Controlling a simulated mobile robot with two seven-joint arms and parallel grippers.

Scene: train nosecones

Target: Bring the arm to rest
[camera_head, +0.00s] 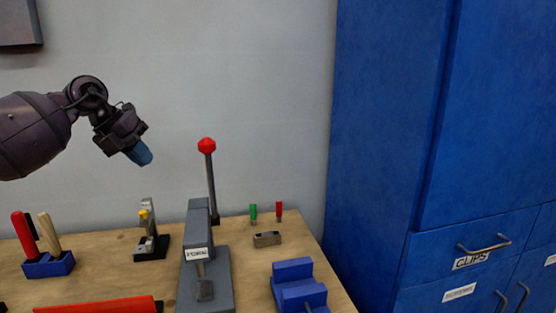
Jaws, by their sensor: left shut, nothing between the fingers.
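My left arm comes in from the left edge of the head view, raised well above the workbench (95,278). Its left gripper (139,153) points down and to the right, with blue fingertips close together and nothing between them. It hangs in free air in front of the grey wall, apart from everything on the bench. My right gripper does not show.
A grey press (195,270) with a tall red-knobbed lever (207,146) stands right of the gripper. A blue holder (49,264), a small black-based fixture (151,246), a red bar (100,305) and a blue vise (294,284) are on the bench. A blue cabinet (390,130) stands right.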

